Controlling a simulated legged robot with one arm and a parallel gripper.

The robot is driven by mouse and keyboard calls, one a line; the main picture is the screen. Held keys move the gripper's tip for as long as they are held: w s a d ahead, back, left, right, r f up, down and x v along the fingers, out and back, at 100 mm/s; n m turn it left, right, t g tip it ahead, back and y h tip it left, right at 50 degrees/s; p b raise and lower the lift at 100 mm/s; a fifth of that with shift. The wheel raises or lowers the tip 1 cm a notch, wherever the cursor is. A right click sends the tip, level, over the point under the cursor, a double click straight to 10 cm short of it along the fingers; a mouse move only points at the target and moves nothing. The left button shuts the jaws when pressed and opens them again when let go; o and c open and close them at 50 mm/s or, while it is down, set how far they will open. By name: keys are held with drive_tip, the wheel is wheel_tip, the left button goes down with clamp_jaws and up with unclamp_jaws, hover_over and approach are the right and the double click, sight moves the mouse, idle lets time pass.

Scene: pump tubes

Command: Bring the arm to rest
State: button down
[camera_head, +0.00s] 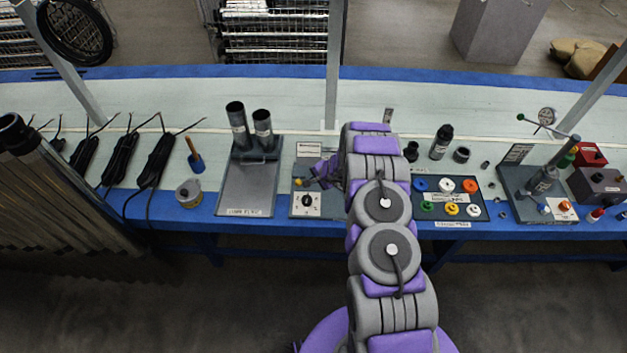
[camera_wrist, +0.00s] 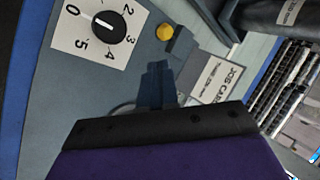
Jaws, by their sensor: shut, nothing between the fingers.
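My arm (camera_head: 385,240) reaches forward from the bottom of the head view over the bench, and its wrist bends left. My gripper (camera_head: 312,180) is over the dial station, close to the yellow button (camera_head: 298,182). In the wrist view my gripper (camera_wrist: 157,72) is shut and empty, its tips pointing toward the yellow button (camera_wrist: 165,32). Whether the tips touch anything there is unclear. The black dial (camera_wrist: 110,25) with a numbered white plate is beside it. The dial also shows in the head view (camera_head: 306,201).
A stand with two dark tubes (camera_head: 250,125) is to the left. A board of coloured caps (camera_head: 448,198) and a clamp fixture (camera_head: 540,180) are to the right. A job card (camera_wrist: 218,82) is near my gripper. Black cables (camera_head: 120,158) lie on the bench (camera_head: 300,100).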

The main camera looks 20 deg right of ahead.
idle(0.3)
drive_tip(key=s+a+r+n+y, duration=0.1)
drive_tip(key=a+r+n+y, duration=0.1)
drive_tip(key=a+r, duration=0.5)
drive_tip(key=s+a+r+n+y, duration=0.1)
drive_tip(key=a+r+n, duration=0.15)
drive_tip(key=r, duration=0.85)
drive_tip(key=s+a+r+n+g+y, duration=0.1)
drive_tip(key=s+a+r+n+g, duration=0.1)
drive_tip(key=s+a+r, duration=0.4)
drive_tip(key=s+a+r+n+g, duration=0.2)
drive_tip(key=s+r, duration=0.5)
drive_tip(key=r, duration=0.2)
drive_tip(key=s+d+r+n+g+h, duration=0.15)
drive_tip(key=s+r, duration=0.25)
drive_tip(key=s, duration=0.5)
drive_tip(key=s+r+n+g+h, duration=0.1)
drive_tip(key=s+r+n, duration=0.15)
drive_tip(key=s, duration=0.75)
drive_tip(key=s+d+r+h, duration=0.1)
drive_tip(key=s+d, duration=0.3)
drive_tip(key=s, duration=0.5)
drive_tip(key=s+d+r+g+h, duration=0.1)
drive_tip(key=s+d+r+h, duration=0.1)
drive_tip(key=s+d, duration=0.3)
drive_tip(key=s+h, duration=0.1)
drive_tip(key=s, duration=0.3)
drive_tip(key=shift+d+h, duration=0.15)
drive_tip(key=shift+h, duration=0.2)
